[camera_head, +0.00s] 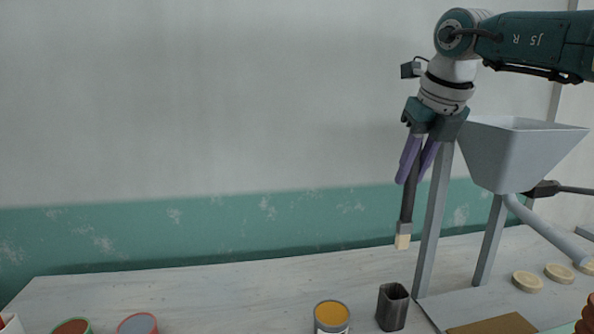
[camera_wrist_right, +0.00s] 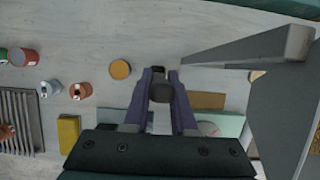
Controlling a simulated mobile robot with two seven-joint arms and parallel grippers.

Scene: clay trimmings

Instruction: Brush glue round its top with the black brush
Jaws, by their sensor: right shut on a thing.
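The black brush (camera_head: 407,200) hangs upright, its pale bristles down, in my right gripper (camera_head: 416,168). The purple fingers are shut on its handle, and the bristles are in the air above the table. In the right wrist view the brush (camera_wrist_right: 162,92) shows end-on as a dark shape between the fingers. A can with an orange-yellow top (camera_head: 332,316) stands on the table below and left of the brush; it also shows in the wrist view (camera_wrist_right: 120,69). I cannot tell which can holds glue. My left gripper is out of view.
A dark square empty cup (camera_head: 392,307) stands below the brush. A grey hopper (camera_head: 515,150) on legs stands close right. Pale discs (camera_head: 527,282) and a brown board (camera_head: 495,325) lie right. A ribbed rack (camera_wrist_right: 18,122) and yellow block (camera_wrist_right: 69,133) lie left.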

